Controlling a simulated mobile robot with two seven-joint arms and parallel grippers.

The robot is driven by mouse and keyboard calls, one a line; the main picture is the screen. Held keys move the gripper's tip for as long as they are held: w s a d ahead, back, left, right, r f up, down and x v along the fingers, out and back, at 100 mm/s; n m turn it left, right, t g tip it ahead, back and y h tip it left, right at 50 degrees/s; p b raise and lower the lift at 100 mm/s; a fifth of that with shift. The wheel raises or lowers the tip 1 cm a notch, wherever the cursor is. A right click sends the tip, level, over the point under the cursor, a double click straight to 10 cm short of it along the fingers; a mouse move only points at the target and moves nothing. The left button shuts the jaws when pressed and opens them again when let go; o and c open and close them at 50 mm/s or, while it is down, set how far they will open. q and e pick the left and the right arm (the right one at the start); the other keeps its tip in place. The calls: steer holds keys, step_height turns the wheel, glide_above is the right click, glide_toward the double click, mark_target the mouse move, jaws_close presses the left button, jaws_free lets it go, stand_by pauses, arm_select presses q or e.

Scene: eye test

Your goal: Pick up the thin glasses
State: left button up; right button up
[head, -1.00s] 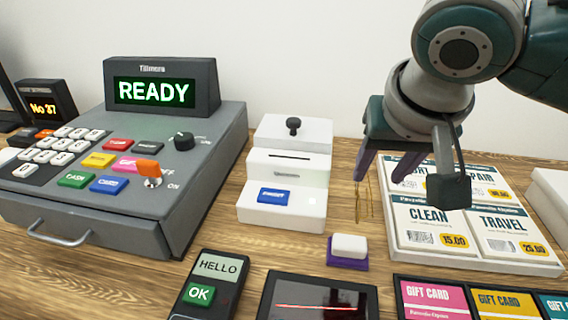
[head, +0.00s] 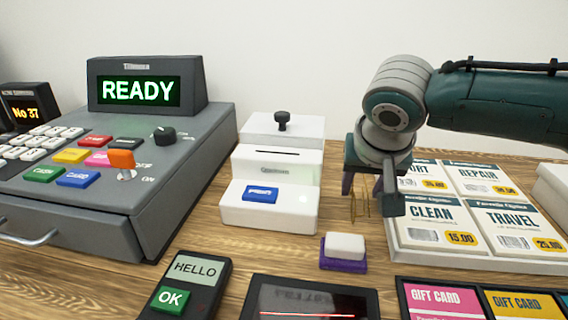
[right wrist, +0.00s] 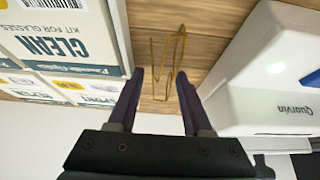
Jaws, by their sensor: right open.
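The thin glasses (right wrist: 181,42) show as a gold wire shape on the wooden counter in the right wrist view, just beyond and partly between my right fingertips. In the head view the glasses (head: 353,207) are a few thin gold lines between the white box and the card tray, partly hidden by the gripper. My right gripper (head: 367,193) is open, with its purple fingers just above them; in the right wrist view the gripper (right wrist: 160,76) holds nothing. I cannot tell whether it touches the wire. My left gripper is not in view.
A white stepped box (head: 270,212) stands close left of the glasses, and a tray of kit boxes (head: 470,258) close right. A white block on a purple base (head: 343,250) sits in front. The till (head: 100,215) fills the left side.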

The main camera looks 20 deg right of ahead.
steer(key=shift+w+d+f, duration=0.1)
steer(key=shift+w+f, duration=0.05)
steer(key=shift+f, duration=0.1)
steer(key=shift+c, duration=0.2)
jaws_close()
